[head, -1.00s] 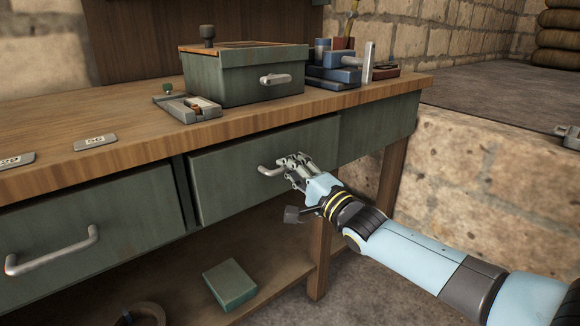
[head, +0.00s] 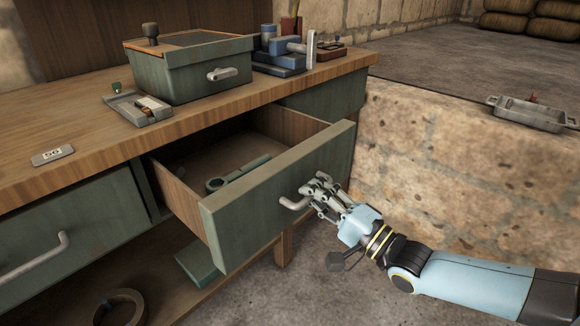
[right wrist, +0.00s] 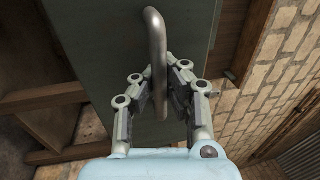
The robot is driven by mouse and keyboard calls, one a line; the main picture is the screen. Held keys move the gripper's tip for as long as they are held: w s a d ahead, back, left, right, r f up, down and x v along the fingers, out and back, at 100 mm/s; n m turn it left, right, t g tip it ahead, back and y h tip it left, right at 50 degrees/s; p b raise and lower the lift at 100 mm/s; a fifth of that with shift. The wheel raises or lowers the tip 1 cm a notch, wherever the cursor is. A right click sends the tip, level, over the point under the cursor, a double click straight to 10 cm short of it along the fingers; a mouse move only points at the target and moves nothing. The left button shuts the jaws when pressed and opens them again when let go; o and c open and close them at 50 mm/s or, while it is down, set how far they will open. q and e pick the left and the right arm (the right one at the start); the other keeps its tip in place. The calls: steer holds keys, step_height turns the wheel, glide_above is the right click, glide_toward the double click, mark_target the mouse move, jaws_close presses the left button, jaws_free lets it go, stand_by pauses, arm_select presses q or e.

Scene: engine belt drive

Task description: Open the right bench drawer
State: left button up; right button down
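The right bench drawer (head: 275,205) has a green front and stands well out of the bench. A grey-green wrench-like tool (head: 238,174) lies inside it. My right gripper (head: 312,192) is at the drawer's metal handle (head: 292,204). In the right wrist view the fingers (right wrist: 160,85) are closed in on both sides of the handle bar (right wrist: 157,55), which runs between them. The drawer front also shows behind them in that view. My left gripper is in neither view.
On the bench top stand a green lidded box (head: 190,72), a small tray (head: 138,108) and a blue vise-like tool (head: 282,50). The closed left drawer (head: 70,240) is beside the open one. A green box (head: 198,264) lies on the lower shelf. A stone wall (head: 440,160) is at right.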

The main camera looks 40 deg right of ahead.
steer(key=shift+r+p+v, duration=0.2)
steer(key=shift+p+v, duration=0.15)
steer(key=shift+v, duration=1.7)
steer(key=c, duration=1.3)
jaws_free()
steer(key=shift+c, duration=0.2)
steer(key=v, duration=1.2)
